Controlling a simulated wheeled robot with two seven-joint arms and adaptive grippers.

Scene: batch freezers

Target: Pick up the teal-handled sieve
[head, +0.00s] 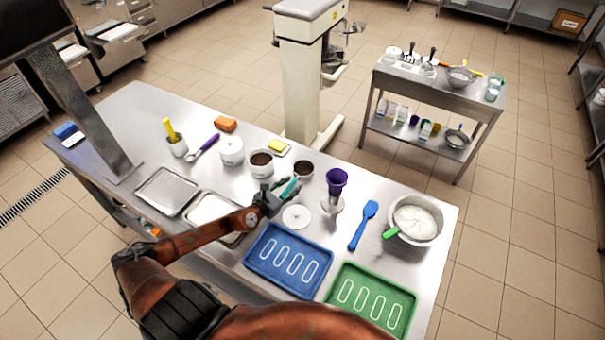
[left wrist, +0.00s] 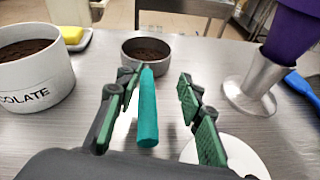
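The teal-handled sieve is a small metal cup with dark powder (head: 304,169) and a teal handle (head: 291,188) pointing toward me. In the left wrist view its cup (left wrist: 147,52) is ahead and its handle (left wrist: 148,110) runs back between my fingers. My left gripper (head: 279,194) is open around the handle, and it also shows in the left wrist view (left wrist: 156,90). The handle lies close to the left finger, with a clear gap to the right finger. I cannot tell whether the left finger touches it. My right gripper is not in view.
A white chocolate tub (left wrist: 35,75) stands left of the sieve. A purple funnel on a metal stand (head: 335,185) is to the right. A white disc (head: 297,217) lies close below my gripper. Blue (head: 288,262) and green (head: 370,300) trays lie nearer me.

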